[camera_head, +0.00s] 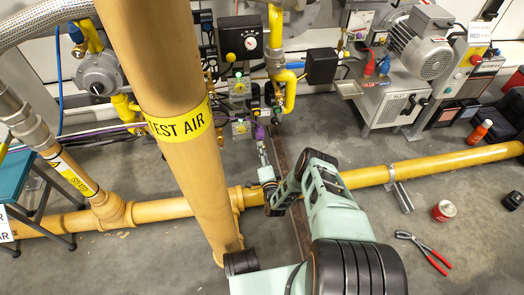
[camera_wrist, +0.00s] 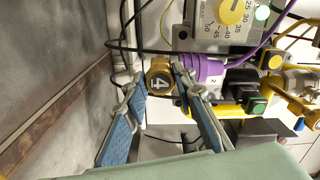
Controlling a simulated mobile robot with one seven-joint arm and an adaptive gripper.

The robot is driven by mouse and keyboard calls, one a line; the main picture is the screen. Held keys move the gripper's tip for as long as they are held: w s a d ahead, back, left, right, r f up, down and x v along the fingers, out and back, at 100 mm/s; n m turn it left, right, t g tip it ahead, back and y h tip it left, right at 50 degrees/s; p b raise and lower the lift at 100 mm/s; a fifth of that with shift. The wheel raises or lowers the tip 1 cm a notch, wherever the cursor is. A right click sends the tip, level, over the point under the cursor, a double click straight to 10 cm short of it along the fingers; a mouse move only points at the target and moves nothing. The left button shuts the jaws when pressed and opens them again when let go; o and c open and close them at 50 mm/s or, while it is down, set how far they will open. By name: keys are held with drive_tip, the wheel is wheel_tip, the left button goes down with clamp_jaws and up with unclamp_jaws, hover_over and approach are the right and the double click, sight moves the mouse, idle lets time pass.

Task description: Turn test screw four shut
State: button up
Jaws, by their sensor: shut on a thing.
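Test screw four (camera_wrist: 160,79) is a yellow-brown round knob with a white "4" on its face, in the upper middle of the wrist view. My gripper (camera_wrist: 158,82) has one blue-padded finger on each side of the knob, and its fingertips are closed against it. A purple fitting (camera_wrist: 205,68) sits right beside the knob. In the head view my gripper (camera_head: 263,150) reaches up to the valve train behind the large yellow pipe. There the screw is too small and too covered to make out.
The thick "TEST AIR" pipe (camera_head: 180,130) stands left of my arm.

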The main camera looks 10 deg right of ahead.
drive_tip(key=shift+w, duration=0.15)
drive_tip(key=o, duration=1.2)
drive_tip(key=shift+c, duration=0.2)
drive_tip(key=shift+r, duration=0.1)
drive_tip(key=shift+r, duration=0.6)
drive_tip(key=o, duration=0.8)
wheel_tip(320, 180, up, 9)
drive_tip(key=shift+w+a, duration=0.1)
drive_tip(key=shift+r, duration=0.15)
drive_tip(key=c, duration=0.8)
drive_tip(key=shift+f, duration=0.25)
